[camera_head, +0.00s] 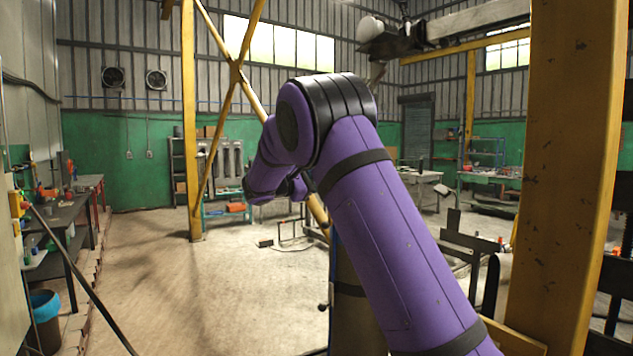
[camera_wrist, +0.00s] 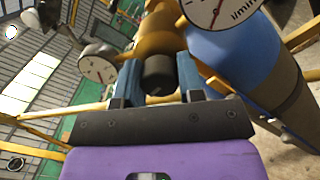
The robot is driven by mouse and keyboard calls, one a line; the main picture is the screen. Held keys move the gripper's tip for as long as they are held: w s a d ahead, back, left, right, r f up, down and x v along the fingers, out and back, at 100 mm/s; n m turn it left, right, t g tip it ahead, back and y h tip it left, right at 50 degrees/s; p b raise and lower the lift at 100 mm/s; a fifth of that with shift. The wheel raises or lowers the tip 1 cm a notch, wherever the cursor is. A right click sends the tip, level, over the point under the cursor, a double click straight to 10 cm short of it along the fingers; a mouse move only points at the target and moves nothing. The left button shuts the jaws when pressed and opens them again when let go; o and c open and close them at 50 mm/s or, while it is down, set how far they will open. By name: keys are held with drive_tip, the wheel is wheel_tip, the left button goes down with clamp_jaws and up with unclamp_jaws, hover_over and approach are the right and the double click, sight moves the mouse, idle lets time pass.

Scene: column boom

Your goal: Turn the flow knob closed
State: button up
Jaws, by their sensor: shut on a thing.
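In the wrist view the flow knob (camera_wrist: 158,75) is a dark, short cylinder on the front of a brass regulator body (camera_wrist: 160,42). My gripper (camera_wrist: 156,68) has one blue-grey finger on each side of the knob and is shut on it. A white round gauge (camera_wrist: 98,66) sits left of the regulator. A second dial marked l/min (camera_wrist: 212,8) is partly cut off at the top edge. In the head view my purple arm hides the gripper and the knob.
A gas cylinder with a blue shoulder (camera_wrist: 235,52) stands right of the regulator; its body (camera_wrist: 288,95) is grey-brown. In the head view a yellow column (camera_head: 565,180) rises close at the right. Open floor (camera_head: 200,290) lies to the left, with a workbench (camera_head: 58,222) beyond.

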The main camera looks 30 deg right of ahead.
idle(0.3)
drive_tip(key=o, duration=0.9)
drive_tip(key=shift+a, duration=0.1)
drive_tip(key=a, duration=1)
drive_tip(key=shift+s+a+f, duration=0.15)
drive_tip(key=shift+a+f, duration=0.1)
drive_tip(key=shift+a, duration=0.1)
